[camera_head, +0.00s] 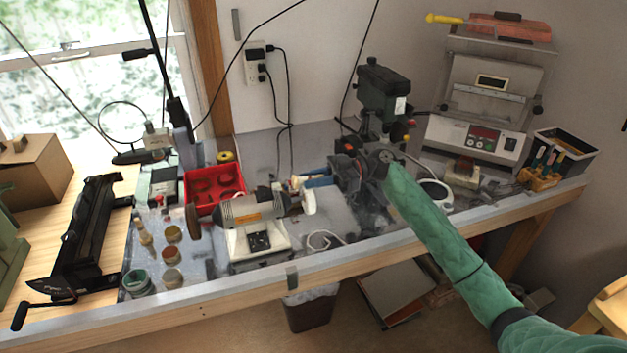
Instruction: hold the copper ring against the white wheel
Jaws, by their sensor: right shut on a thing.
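The polishing machine (252,209) stands on a white base near the front of the bench. Its white wheel (309,200) is on the right end of the shaft, with a brown wheel (192,220) on the left end. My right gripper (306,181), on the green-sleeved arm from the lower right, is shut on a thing. Its blue fingers point left, and their tips are close to the top of the white wheel. I cannot make out the copper ring at the fingertips, nor whether anything touches the wheel. My left gripper is not in view.
A red tray (213,186) sits behind the machine. A green drill press (383,97) stands behind my right wrist. Several small jars (172,256) are at the front left, beside a black tool (84,240). A grey oven (484,108) and black bin (566,149) fill the right end.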

